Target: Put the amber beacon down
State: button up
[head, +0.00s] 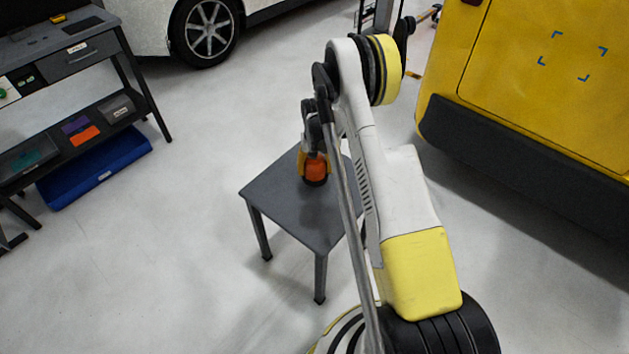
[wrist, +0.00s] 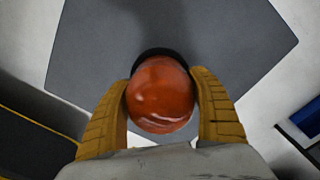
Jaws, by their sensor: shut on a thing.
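The amber beacon (head: 315,169) has an orange dome and a black base, and stands upright at the small dark grey table (head: 268,192). My gripper (head: 315,166) is shut on it from above. In the wrist view the beacon's dome (wrist: 161,95) sits between the two yellow fingers of my gripper (wrist: 162,108), one on each side. The grey tabletop (wrist: 230,38) lies below it. The beacon's base is low over or on the tabletop; I cannot tell whether it touches.
A yellow vehicle (head: 550,75) stands at the right. A dark workbench (head: 85,55) with trays and a blue bin (head: 100,170) is at the left. A white car (head: 180,25) is at the back. The rest of the visible tabletop is bare.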

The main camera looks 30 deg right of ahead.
aim_at(315, 177)
jog(key=shift+f+b, duration=1.05)
jog(key=shift+f, duration=1)
jog(key=shift+f, duration=0.15)
jog(key=o, duration=1.4)
jog(key=shift+o, duration=0.2)
